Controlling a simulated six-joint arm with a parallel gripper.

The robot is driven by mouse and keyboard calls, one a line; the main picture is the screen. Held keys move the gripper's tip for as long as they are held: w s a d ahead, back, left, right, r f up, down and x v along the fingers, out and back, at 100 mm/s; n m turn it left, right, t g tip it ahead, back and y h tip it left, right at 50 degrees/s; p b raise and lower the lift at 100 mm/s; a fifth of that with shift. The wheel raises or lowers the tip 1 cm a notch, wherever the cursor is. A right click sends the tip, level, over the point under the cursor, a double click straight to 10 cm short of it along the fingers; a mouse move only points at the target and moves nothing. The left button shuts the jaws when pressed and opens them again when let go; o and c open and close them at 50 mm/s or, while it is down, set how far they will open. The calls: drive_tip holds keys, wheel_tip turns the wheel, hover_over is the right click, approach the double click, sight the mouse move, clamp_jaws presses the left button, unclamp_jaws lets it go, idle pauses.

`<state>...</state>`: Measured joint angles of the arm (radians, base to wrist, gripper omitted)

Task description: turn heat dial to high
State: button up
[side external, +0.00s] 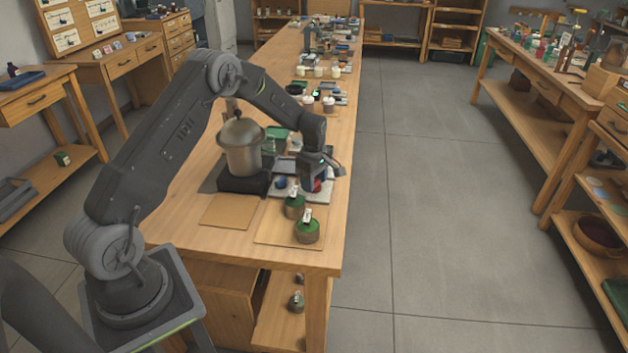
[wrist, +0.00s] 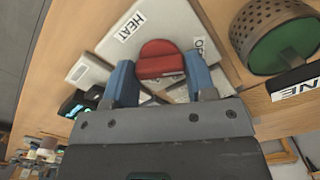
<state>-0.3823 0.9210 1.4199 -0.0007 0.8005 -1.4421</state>
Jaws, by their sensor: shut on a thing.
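The heat dial is a red knob (wrist: 160,58) on a pale panel (wrist: 108,22) with a HEAT label in the wrist view. A second label beside it is partly cut off by a finger. My gripper (wrist: 161,82) has its blue fingertips on either side of the red knob and is shut on it. In the side view my gripper (side external: 316,182) reaches down to the panel, and only a bit of red shows beneath it. The dial's pointer and exact setting cannot be made out.
A metal distiller pot (side external: 240,150) on a dark base stands left of the panel, close to my arm. A blue knob (side external: 280,183) sits beside the gripper. Green-topped jars (side external: 307,231) stand on a board in front. Clutter fills the bench behind.

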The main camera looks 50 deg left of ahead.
drive_tip(key=m, duration=1.8)
drive_tip(key=shift+m, duration=0.3)
drive_tip(key=m, duration=0.5)
idle(0.6)
drive_tip(key=o, duration=0.9)
drive_tip(key=shift+o, duration=0.2)
drive_tip(key=shift+r, duration=0.1)
